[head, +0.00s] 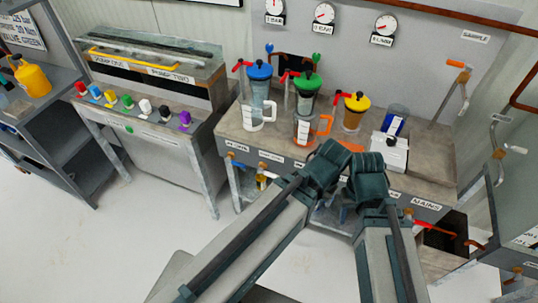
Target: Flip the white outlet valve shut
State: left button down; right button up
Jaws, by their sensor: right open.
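A white-handled lever (516,150) sticks out to the right from an orange fitting on the pipework at the right edge. A second white handle (501,118) sits above it. A white knob (145,106) stands in the row on the left bench. I cannot tell which of these is the outlet valve. My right gripper (368,172) is open in front of the middle bench, apart from all of these. My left gripper (334,162) is beside it; its fingers are not clear. Both arms hide part of the bench front.
The middle bench (432,165) carries jugs with blue, green and yellow tops and a white box (390,151). An orange-handled lever (456,64) stands at its right end. A shelf with a yellow can (34,80) is at far left.

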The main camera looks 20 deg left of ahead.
aim_at(272, 175)
jog(key=i+j, duration=0.25)
jog(key=j, duration=0.15)
jog(key=i+j, duration=0.2)
jog(key=j, duration=0.25)
jog(key=i+j, duration=0.25)
jog(key=j, duration=0.15)
